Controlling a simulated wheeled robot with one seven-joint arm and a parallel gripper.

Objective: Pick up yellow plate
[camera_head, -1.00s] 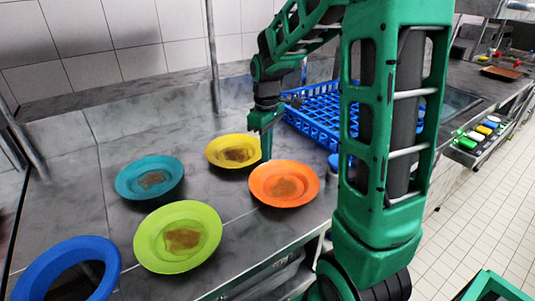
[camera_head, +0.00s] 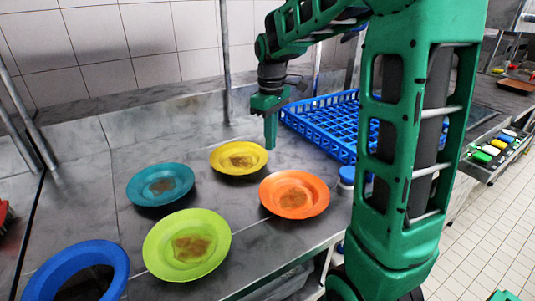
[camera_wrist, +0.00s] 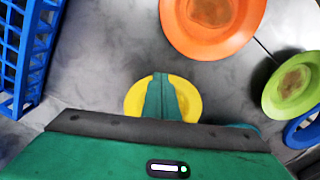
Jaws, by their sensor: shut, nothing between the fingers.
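The yellow plate (camera_head: 231,150) lies on the counter with a brown stain in its middle, behind the orange plate (camera_head: 294,194) and right of the teal plate. My gripper (camera_head: 270,146) points down at the yellow plate's right rim, its fingers shut and empty. In the wrist view the yellow plate (camera_wrist: 188,91) lies beyond my fingertips (camera_wrist: 161,76), which cover its middle. I cannot tell whether the fingertips touch the plate.
The teal plate (camera_head: 138,197), lime green plate (camera_head: 155,258) and blue plate (camera_head: 116,265) lie on the counter nearby. A blue dish rack (camera_head: 300,124) stands right of my gripper. A blue-capped container (camera_head: 347,175) stands beside the orange plate. A wall runs behind.

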